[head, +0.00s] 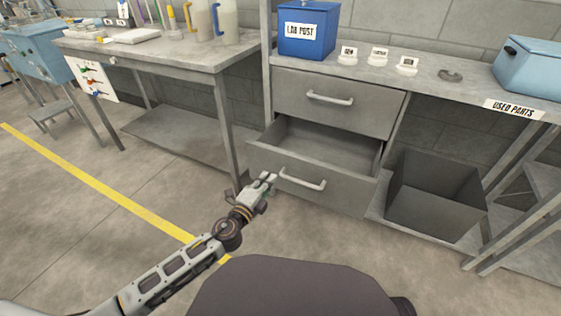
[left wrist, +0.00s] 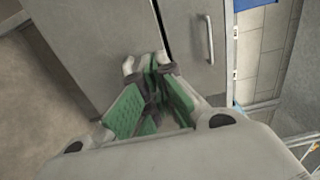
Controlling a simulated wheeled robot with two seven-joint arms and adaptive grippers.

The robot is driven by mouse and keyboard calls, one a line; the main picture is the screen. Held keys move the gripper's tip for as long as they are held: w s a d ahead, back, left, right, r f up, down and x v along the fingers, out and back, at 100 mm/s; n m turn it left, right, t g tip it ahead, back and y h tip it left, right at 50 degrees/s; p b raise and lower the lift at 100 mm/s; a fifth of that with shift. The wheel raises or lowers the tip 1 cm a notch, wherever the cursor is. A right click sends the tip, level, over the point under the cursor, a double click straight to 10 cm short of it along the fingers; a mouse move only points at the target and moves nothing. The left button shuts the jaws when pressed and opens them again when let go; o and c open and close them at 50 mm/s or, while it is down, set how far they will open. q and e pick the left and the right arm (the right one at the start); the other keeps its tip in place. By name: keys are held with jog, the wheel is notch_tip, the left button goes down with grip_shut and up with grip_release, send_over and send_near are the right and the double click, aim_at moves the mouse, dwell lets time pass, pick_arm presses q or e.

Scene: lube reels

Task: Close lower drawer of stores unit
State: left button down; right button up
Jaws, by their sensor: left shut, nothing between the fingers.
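The grey stores unit has a lower drawer (head: 310,184) that is pulled part way out, its empty inside showing. Its pale bar handle (head: 303,180) is on the front. The upper drawer (head: 335,100) is shut. My left gripper (head: 269,180) is shut and empty at the left end of the lower handle. In the left wrist view, the green-padded fingers (left wrist: 155,80) are together in front of the lower drawer front (left wrist: 85,45). The handle end (left wrist: 128,65) shows beside the fingertips; I cannot tell whether they touch. My right gripper is not in view.
A grey open bin (head: 435,200) stands right of the drawers under the bench. A blue box (head: 307,28) and several small labelled pieces are on the bench top. A table (head: 160,58) stands at the left. The floor by the yellow line (head: 100,187) is clear.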

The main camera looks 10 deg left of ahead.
aim_at(284, 156)
pick_arm(q)
jog(key=shift+b+x, duration=0.45)
jog(key=shift+x, duration=4.5)
jog(key=shift+w, duration=0.15)
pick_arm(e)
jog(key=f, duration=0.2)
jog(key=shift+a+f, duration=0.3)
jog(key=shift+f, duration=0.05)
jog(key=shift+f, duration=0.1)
pick_arm(q)
jog(key=shift+w, duration=0.1)
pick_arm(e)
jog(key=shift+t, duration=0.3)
